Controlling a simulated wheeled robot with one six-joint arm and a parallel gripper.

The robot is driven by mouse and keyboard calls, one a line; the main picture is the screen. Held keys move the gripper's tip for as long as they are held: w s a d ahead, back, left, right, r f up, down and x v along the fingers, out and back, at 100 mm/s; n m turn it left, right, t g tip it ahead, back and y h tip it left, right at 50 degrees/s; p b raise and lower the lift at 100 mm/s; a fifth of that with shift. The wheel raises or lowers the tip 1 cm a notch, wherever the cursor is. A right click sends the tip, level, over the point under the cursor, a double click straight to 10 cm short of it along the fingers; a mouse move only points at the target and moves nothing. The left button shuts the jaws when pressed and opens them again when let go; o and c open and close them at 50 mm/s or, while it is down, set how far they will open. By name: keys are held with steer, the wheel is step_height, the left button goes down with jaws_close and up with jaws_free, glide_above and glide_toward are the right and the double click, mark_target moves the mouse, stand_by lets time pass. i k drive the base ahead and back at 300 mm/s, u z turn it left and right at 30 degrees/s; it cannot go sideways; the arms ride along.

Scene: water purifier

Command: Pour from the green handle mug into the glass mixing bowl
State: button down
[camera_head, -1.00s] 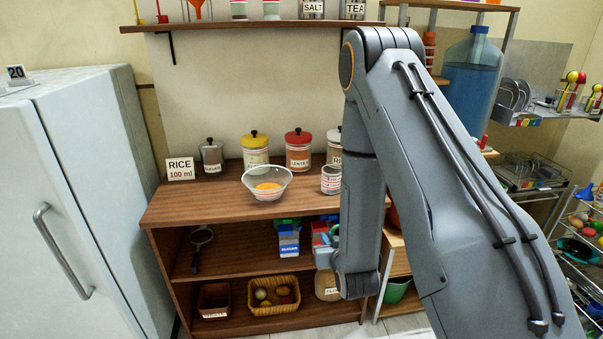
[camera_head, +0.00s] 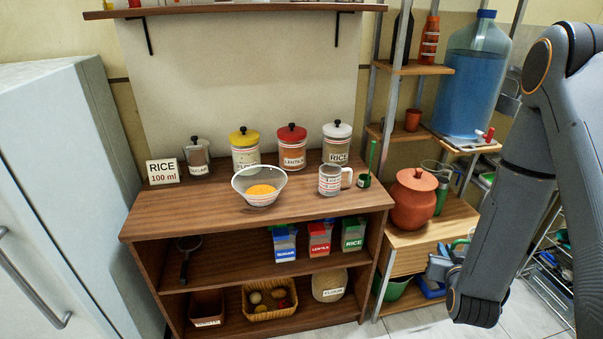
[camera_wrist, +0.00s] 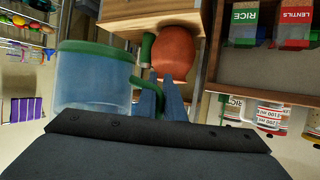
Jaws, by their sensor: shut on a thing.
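The green handle mug (camera_wrist: 92,85) has a clear bluish body with a green band and green handle. My gripper (camera_wrist: 163,98) is shut on its handle in the wrist view. In the head view my gripper (camera_head: 444,266) is low at the right, beyond the counter's right end and well away from the bowl. There the mug is mostly hidden by my arm. I cannot tell what is inside the mug.
A striped white-handled mug (camera_head: 330,181) stands right of the bowl. Lidded jars (camera_head: 291,150) and a rice sign (camera_head: 164,171) stand behind. The counter's front strip is clear.

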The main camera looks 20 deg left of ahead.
mark_target(261, 186)
steer(key=z, duration=1.45)
steer(key=k, duration=1.9)
steer(key=u, duration=1.8)
steer(key=i, duration=1)
